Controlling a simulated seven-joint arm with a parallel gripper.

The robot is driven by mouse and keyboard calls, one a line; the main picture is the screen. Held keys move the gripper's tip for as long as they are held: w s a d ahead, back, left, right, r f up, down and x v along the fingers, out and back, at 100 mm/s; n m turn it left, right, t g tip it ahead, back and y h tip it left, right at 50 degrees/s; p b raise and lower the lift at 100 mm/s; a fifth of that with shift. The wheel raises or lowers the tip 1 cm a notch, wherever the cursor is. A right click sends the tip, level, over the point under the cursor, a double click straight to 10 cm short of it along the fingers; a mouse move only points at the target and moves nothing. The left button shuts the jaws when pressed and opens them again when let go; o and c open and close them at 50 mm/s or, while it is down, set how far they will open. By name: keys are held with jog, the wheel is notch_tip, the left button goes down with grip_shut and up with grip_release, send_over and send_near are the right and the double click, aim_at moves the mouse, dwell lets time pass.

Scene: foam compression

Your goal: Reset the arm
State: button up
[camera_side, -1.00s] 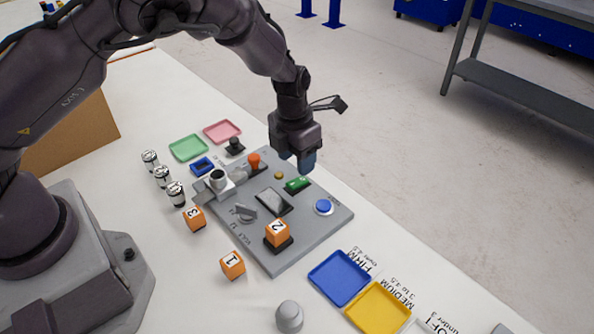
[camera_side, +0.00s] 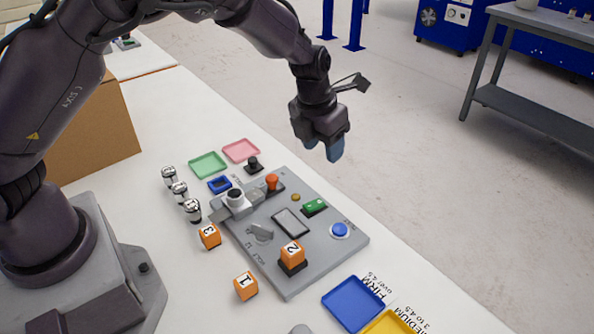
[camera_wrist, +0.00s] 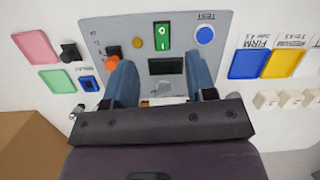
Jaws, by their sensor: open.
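My gripper (camera_side: 325,150) hangs in the air above the far side of the grey test panel (camera_side: 335,262), fingers pointing down. In the wrist view, its two blue fingers (camera_wrist: 158,66) stand apart with nothing held between them, and the panel (camera_wrist: 185,25) lies beyond. Orange cube 2 (camera_side: 292,252) sits on a dark pad on the panel. Cube 1 (camera_side: 245,286) and cube 3 (camera_side: 209,236) stand on the white table at the panel's near left side. My gripper touches none of them.
The panel carries a blue button (camera_side: 340,230), a green switch (camera_side: 314,206) and an orange knob (camera_side: 272,182). Green (camera_side: 207,165) and pink (camera_side: 241,150) trays lie behind; blue (camera_side: 353,303) and yellow (camera_side: 390,323) trays lie in front. Several small cylinders (camera_side: 179,191) stand left. A cardboard box (camera_side: 108,130) stands behind my arm.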

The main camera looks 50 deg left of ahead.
jog(key=w+r+n+t, duration=0.3)
jog(key=r+n+t, duration=0.25)
jog(key=n, duration=0.45)
jog(key=s+a+r+n+y, duration=0.3)
jog(key=s+a+r+n, duration=0.3)
jog(key=n, duration=0.5)
jog(key=s+r+n+h, duration=0.1)
jog(key=s+r+n, duration=0.1)
jog(key=s+n, duration=0.2)
jog(key=s+r+n+g+h, duration=0.1)
jog(key=s+r+n, duration=0.2)
jog(key=s, duration=0.8)
jog(key=s+d+r+n+g+h, duration=0.1)
jog(key=s+r+n, duration=0.1)
jog(key=s+n, duration=0.4)
jog(key=shift+s+r+n, duration=0.3)
jog(key=shift+s+r, duration=0.1)
jog(key=shift+s, duration=0.85)
